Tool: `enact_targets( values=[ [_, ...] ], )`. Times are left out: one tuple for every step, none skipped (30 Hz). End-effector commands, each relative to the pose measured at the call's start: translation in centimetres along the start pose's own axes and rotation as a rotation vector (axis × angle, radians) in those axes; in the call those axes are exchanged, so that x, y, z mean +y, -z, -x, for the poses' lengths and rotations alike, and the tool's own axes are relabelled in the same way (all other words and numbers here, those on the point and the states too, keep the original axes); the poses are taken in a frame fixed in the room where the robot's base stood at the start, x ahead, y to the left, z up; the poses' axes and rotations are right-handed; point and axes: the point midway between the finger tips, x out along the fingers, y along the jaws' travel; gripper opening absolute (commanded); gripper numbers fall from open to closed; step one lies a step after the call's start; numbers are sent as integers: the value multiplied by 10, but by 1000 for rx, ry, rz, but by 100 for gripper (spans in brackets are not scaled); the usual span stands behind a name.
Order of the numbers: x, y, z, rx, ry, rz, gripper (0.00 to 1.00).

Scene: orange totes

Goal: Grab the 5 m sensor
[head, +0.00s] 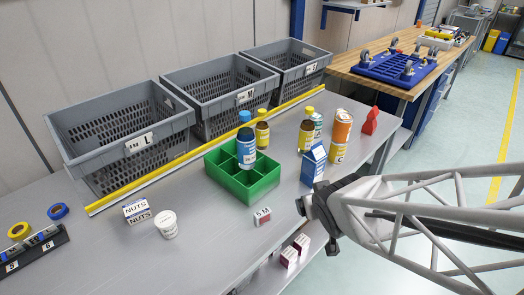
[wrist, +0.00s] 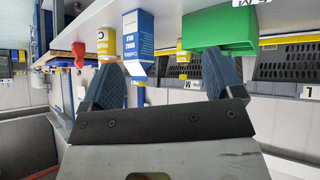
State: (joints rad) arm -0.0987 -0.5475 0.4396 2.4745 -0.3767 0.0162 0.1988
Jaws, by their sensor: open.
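The 5 m sensor (head: 262,216) is a small white box with red, marked "5 M", lying on the grey table in front of the green divided box. In the wrist view, a small white piece with a dark letter (wrist: 250,2), cut off by the top edge, appears to be it. My gripper (wrist: 165,78) is open and empty, its two blue pads apart. In the head view the dark wrist end of my arm (head: 322,212) is to the right of the sensor, near the table's front edge, apart from it. The fingertips are hard to make out there.
The green box (head: 264,190) holds a blue bottle (head: 246,147). A blue-white carton (head: 313,165) and an orange can (head: 341,136) stand right of it. A nuts box (head: 137,212) and white tub (head: 166,224) lie left. Grey totes (head: 122,140) line the back.

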Motion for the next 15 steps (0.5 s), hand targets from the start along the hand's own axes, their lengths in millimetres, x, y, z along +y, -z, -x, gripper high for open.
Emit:
enact_targets(
  values=[
    [-9,-3,-10,28,24,19,86],
    [-14,-4,-16,49,39,30,86],
    [-20,-5,-22,76,60,41,86],
    [-25,-6,-27,96,77,51,86],
    [-31,-7,-32,117,94,59,86],
    [-39,-9,-37,145,120,71,86],
    [-45,-11,-41,164,140,78,86],
    [-51,-13,-45,182,160,86,86],
    [-58,-15,-49,207,188,94,86],
    [-64,-17,-52,224,208,100,86],
    [-69,-20,-54,239,228,103,86],
    [-76,-22,-57,258,253,110,86],
    [-81,-24,-58,272,271,113,86],
    [-85,-26,-60,284,288,116,86],
    [-91,-28,-61,298,308,120,86]
  ],
)
